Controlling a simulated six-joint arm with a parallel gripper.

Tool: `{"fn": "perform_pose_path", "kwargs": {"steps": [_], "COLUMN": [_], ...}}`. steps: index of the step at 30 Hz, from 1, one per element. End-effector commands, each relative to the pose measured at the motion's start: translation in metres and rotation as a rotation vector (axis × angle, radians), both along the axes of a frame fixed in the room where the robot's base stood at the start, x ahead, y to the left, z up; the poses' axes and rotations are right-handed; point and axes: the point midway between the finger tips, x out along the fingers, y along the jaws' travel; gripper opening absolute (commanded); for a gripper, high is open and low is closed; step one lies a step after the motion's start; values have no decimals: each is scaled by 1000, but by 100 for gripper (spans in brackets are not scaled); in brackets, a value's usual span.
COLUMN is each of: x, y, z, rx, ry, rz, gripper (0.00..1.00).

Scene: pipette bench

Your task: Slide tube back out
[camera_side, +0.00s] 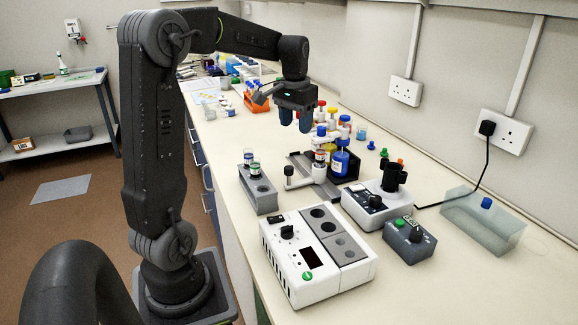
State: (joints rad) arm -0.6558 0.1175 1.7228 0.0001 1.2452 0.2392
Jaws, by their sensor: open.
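My gripper (295,125) is open and hangs above the bench, with its two dark blue fingers apart and pointing down. A tube with a red-and-white label (320,157) stands upright at this fixture, beside a blue bottle (341,161) in a dark holder. Its lower end is hard to make out.
A white heater block (311,292) stands in front. A white mixer (364,214) with a black holder, a grey control box (409,245) and a translucent tray (470,225) are to the right. Several coloured caps and an orange rack (258,104) lie behind. A black cable crosses the right side.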

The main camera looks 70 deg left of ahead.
Motion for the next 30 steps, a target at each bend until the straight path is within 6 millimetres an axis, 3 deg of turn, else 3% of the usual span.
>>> {"fn": "perform_pose_path", "kwargs": {"steps": [1,3,6,11,24,30], "x": [1,0,0,0,0,0], "y": [18,33,44,45,44,44], "z": [-6,-10,-14,-26,-112,-140], "rx": [-14,-27,-36,-38,-39,-38], "ry": [18,33,44,47,47,46], "rz": [25,41,54,54,53,53], "gripper": [55,55,55,55,55,55]}}
